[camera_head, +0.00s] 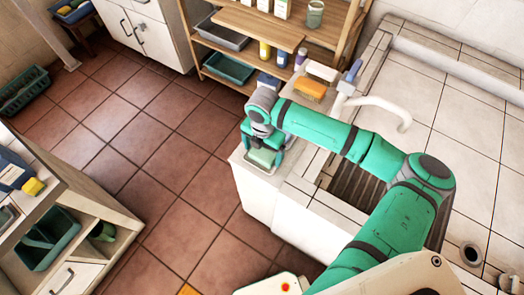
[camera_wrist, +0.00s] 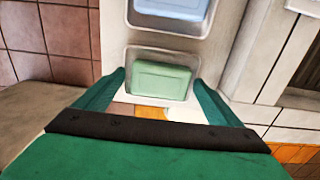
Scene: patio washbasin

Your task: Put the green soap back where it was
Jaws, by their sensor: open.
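The green soap (camera_wrist: 160,80) is a pale green block in a shallow metal dish (camera_wrist: 133,58), seen in the wrist view. It also shows in the head view (camera_head: 262,157) under my gripper, at the near left end of the washbasin counter. My gripper (camera_wrist: 160,77) is open, with one finger on each side of the soap's dish. I cannot tell whether the fingers touch anything. A light blue soap (camera_wrist: 172,8) lies in a second metal dish just beyond.
The white tiled basin (camera_head: 430,100) with a white tap (camera_head: 385,103) lies right of my gripper. An orange sponge (camera_head: 311,90) and bottles stand behind it. A wooden shelf (camera_head: 260,25) is at the back. The tiled floor (camera_head: 180,180) to the left is clear.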

